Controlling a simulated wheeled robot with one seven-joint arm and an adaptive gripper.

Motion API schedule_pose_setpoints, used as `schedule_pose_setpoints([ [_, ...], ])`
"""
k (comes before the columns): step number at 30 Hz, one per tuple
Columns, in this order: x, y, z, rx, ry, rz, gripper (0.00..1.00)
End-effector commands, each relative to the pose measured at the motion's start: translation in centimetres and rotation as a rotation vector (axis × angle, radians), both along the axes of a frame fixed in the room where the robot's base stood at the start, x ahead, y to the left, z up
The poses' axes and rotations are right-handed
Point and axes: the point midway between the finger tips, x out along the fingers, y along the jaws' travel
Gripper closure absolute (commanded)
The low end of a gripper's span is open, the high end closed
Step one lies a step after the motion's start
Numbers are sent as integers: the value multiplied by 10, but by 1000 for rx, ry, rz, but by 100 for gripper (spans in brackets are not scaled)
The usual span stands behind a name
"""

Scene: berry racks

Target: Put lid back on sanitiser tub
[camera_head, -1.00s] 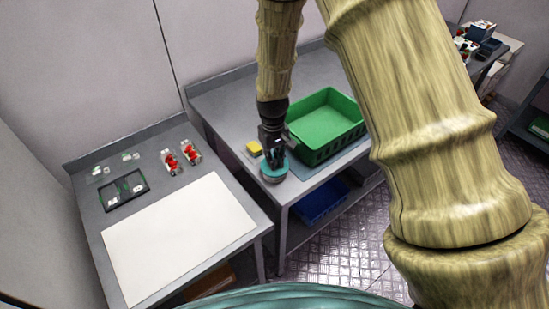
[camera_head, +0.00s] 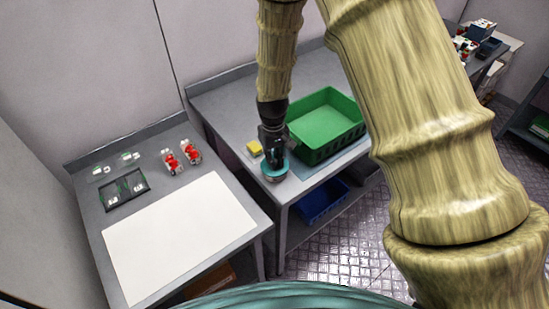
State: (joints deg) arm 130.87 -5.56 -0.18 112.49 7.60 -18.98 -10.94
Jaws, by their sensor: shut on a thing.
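The sanitiser tub (camera_head: 275,177) is a small round grey tub near the front edge of the right-hand table, left of the green crate. A teal lid (camera_head: 284,169) shows at its top. My gripper (camera_head: 275,161) points down over the tub and is shut on the lid. The fingers cover part of the lid, and I cannot tell whether it is fully seated on the rim.
A green crate (camera_head: 346,139) stands close to the right of my gripper. A yellow sponge-like block (camera_head: 254,148) lies just left of it. The left table holds a white sheet (camera_head: 180,238), a black tray (camera_head: 124,205) and red-filled punnets (camera_head: 172,161).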

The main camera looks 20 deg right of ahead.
Motion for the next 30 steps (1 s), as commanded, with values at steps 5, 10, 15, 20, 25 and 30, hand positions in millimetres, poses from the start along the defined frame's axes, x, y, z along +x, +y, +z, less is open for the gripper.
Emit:
schedule_pose_setpoints([
  [5,0,0,0,0,0,0,100],
  [10,0,0,0,0,0,0,66],
  [15,0,0,0,0,0,0,61],
  [20,0,0,0,0,0,0,48],
  [25,0,0,0,0,0,0,40],
  [30,0,0,0,0,0,0,40],
])
